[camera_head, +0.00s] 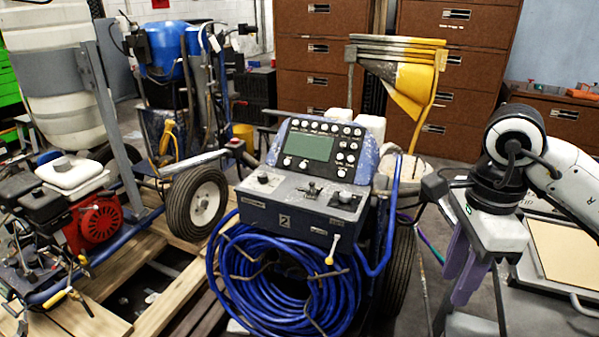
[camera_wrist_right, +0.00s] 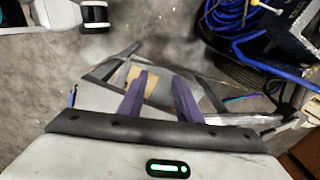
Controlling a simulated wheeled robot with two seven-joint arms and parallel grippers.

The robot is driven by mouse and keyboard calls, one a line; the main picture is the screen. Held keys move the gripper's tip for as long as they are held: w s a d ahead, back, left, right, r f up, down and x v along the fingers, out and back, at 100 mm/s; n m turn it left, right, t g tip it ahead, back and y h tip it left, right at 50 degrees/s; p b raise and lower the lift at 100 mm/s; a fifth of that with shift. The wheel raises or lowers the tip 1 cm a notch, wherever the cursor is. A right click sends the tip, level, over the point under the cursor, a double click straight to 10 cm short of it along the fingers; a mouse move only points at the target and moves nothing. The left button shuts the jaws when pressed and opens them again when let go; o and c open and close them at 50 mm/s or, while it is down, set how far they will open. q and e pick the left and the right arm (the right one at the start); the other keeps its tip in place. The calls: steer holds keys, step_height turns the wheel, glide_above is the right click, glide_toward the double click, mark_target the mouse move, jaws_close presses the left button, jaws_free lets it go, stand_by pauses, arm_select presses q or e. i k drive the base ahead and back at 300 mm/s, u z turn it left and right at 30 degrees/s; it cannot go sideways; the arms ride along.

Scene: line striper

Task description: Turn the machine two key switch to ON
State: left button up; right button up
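Machine two is the blue-and-grey line striper at centre, with a "2" plate (camera_head: 284,220) on the front of its grey control box (camera_head: 300,205). The box top carries a dark knob at left (camera_head: 263,179), a lever at middle (camera_head: 312,189) and a small dark knob at right (camera_head: 345,197). I cannot tell which is the key switch or its position. A tilted panel (camera_head: 318,147) with a green screen and buttons stands behind. My right gripper (camera_head: 461,282) has purple fingers, points down right of the machine and is apart from it. In the right wrist view it is open and empty (camera_wrist_right: 160,86). My left gripper is out of view.
A coiled blue hose (camera_head: 290,290) hangs on the machine's front; a yellow-tipped lever (camera_head: 330,258) sticks out above it. A red-and-black engine (camera_head: 100,220) stands at left. A grey frame with a tan panel (camera_head: 570,252) is at right. Brown drawer cabinets (camera_head: 455,80) stand behind.

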mark_target(344, 197)
steer(key=u, duration=0.25)
steer(key=i, duration=1.3)
steer(key=z, duration=0.1)
